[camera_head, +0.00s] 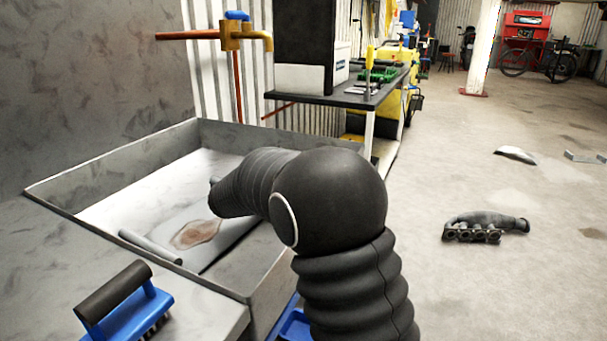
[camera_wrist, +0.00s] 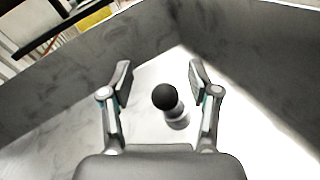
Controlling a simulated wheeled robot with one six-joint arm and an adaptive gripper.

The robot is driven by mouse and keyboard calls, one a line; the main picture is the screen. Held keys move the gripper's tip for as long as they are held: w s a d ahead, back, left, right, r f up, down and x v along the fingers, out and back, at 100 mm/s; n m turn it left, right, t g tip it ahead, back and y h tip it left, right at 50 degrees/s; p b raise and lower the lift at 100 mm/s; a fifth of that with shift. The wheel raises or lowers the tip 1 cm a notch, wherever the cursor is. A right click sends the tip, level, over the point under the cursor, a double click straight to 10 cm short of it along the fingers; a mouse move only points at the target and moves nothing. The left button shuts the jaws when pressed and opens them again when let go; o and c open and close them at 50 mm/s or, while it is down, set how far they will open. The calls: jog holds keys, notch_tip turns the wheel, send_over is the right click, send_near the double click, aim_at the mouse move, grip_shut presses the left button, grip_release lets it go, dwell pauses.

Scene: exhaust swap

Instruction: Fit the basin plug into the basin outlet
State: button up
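The grey basin (camera_head: 110,172) stands against the wall, and my dark arm reaches over its right side into it. My gripper (camera_wrist: 162,82) is in the wrist view, its two fingers spread wide and nothing held. Between and below them is a small upright-looking piece with a round black top (camera_wrist: 165,97) and a pale grey lower part; it looks like the basin plug. I cannot tell its height below the fingertips. The arm hides the gripper and this piece in the head view. I cannot make out the basin outlet in either view.
A blue brush (camera_head: 125,305) with a dark handle stands on the near ledge. A brass tap (camera_head: 245,37) is above the basin. Basin walls surround the gripper.

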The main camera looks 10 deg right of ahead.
jog(key=v, duration=1.2)
dwell(0.4)
jog(key=s+d+r+m+g+y, duration=0.1)
jog(key=s+d+m+g+y, duration=0.3)
jog(key=d+m, duration=0.45)
jog(key=s+d+r+m+t+y, duration=0.35)
jog(key=s+r+m+y, duration=0.4)
jog(key=m, duration=0.25)
jog(key=s+f+m+g+y, duration=0.1)
jog(key=s+f, duration=0.6)
jog(key=s, duration=0.3)
jog(key=s+f+m+g+y, duration=0.1)
jog(key=s+f+g, duration=0.1)
jog(key=s+f, duration=0.6)
jog(key=s+a, duration=0.1)
jog(key=s, duration=0.2)
jog(key=shift+s+f+m+y, duration=0.2)
jog(key=shift+s+m+y, duration=0.05)
jog(key=shift+m+y, duration=0.1)
